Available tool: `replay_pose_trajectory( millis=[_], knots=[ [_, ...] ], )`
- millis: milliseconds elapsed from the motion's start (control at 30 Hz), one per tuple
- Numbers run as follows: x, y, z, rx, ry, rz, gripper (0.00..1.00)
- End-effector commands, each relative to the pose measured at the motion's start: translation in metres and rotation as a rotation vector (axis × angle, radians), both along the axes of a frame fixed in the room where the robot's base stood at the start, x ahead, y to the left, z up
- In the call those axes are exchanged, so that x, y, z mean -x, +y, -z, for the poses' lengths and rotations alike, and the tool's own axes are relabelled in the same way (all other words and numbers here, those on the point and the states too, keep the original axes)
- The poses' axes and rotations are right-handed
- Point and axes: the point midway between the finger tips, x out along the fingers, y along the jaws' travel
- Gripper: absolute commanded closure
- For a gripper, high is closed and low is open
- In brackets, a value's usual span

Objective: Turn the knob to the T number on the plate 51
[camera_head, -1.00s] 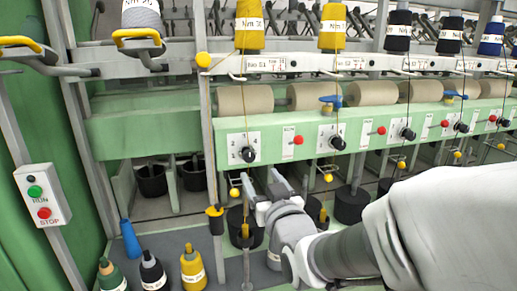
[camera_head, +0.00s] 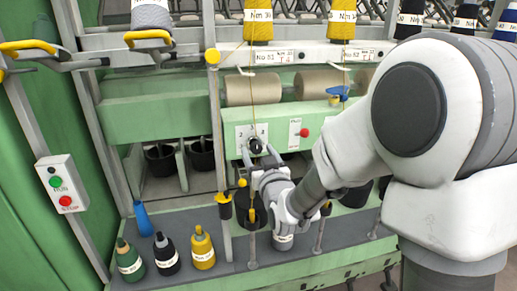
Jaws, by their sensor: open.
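The plate 51 (camera_head: 266,57) is on the white rail above the first spindle; its small T digit is too small to read surely. The black knob (camera_head: 256,146) sits at the lower part of a white dial panel (camera_head: 243,131) on the green machine front. Some dial digits show, but the knob's pointing direction cannot be told. My gripper (camera_head: 259,154) is open, its two fingertips near the knob, one on each side of it in the picture. Whether they touch it cannot be told.
A red button (camera_head: 304,132) on a white panel is right of the dial. A yellow thread runs down past the dial. Yellow-topped rods (camera_head: 242,183) stand near my gripper. Spools (camera_head: 203,249) stand on the grey shelf at lower left. My arm covers the right side.

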Motion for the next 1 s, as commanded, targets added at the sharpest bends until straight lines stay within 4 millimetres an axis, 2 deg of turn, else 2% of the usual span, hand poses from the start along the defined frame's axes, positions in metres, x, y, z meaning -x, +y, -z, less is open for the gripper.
replay_pose_trajectory(
  millis=[367, 767, 1000],
  knots=[
    [-0.0054, 0.0015, 0.0001, 0.000, 0.000, 0.000, 0.31],
    [-0.0051, 0.0015, 0.0001, 0.000, 0.000, 0.000, 1.00],
    [-0.0051, 0.0015, 0.0008, -0.007, 0.002, 0.000, 1.00]
  ],
)
